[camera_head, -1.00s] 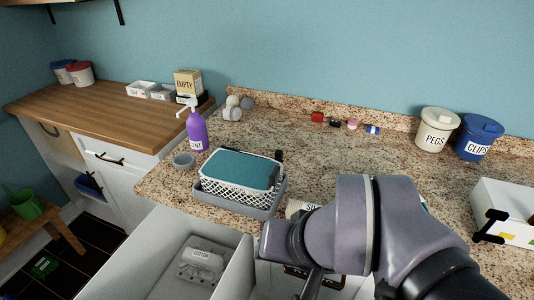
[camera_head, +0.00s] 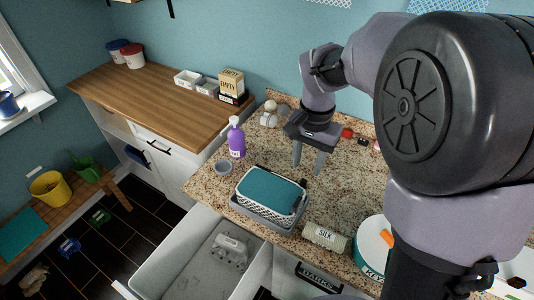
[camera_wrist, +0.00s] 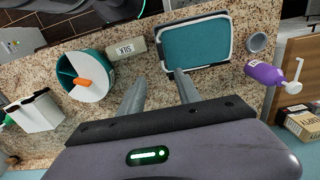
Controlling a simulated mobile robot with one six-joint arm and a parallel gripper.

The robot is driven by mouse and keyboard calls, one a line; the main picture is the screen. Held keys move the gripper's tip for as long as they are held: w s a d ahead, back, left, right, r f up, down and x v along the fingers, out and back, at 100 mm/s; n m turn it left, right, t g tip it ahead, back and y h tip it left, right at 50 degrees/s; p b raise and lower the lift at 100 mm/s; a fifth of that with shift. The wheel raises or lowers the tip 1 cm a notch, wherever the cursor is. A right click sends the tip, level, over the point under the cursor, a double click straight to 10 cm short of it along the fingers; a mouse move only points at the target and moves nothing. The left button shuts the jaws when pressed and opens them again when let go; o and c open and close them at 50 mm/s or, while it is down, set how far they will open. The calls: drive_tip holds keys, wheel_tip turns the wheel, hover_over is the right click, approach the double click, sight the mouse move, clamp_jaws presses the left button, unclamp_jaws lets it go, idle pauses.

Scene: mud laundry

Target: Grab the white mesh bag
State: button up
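A piece of white mesh (camera_head: 330,3) shows at the top edge of the head view, against the blue wall; most of it is cut off by the frame. A blue mesh piece (camera_head: 447,6) hangs to its right, also cut off. My gripper (camera_head: 308,168) points down over the granite counter, behind the white basket. Its two fingers are apart with nothing between them, as the wrist view also shows (camera_wrist: 160,76). The white mesh is above and behind my gripper in the head view, and is not seen in the wrist view.
A white basket with a teal top (camera_head: 271,188) sits near the counter's front edge. A purple pump bottle (camera_head: 236,142), a SILK roll (camera_head: 325,237) and a round teal-and-white container (camera_head: 372,245) stand around it.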

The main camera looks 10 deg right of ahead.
drive_tip(key=b, duration=0.3)
hover_over(299, 198)
drive_tip(key=f, duration=1)
drive_tip(key=shift+s+d+f, duration=0.2)
drive_tip(key=shift+f, duration=0.05)
drive_tip(key=f, duration=0.2)
drive_tip(key=f+b, duration=0.1)
drive_tip(key=f, duration=0.2)
drive_tip(key=shift+w+a+f, duration=0.1)
drive_tip(key=shift+w+a, duration=0.1)
drive_tip(key=shift+s, duration=0.1)
clamp_jaws()
